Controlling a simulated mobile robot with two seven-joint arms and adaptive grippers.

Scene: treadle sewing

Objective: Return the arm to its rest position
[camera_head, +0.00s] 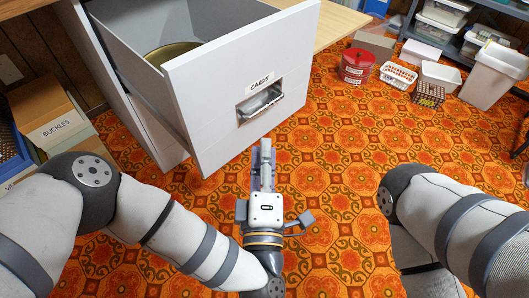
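My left arm comes in from the left and bends so that my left gripper (263,150) points away from me, over the patterned carpet. It is just below the front of the open drawer (215,90) in this view. Its fingers lie close together from this angle, and I cannot tell whether they are apart. I see nothing clearly held. My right arm (440,210) is bent at the right, and its gripper is out of view.
The drawer, labelled CARDS, has a metal handle (260,103) and holds a round brass-coloured thing (168,53). A BUCKLES box (50,122) is at left. A red tin (356,66), baskets and a white bin (493,75) stand at back right. The carpet (345,165) between is clear.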

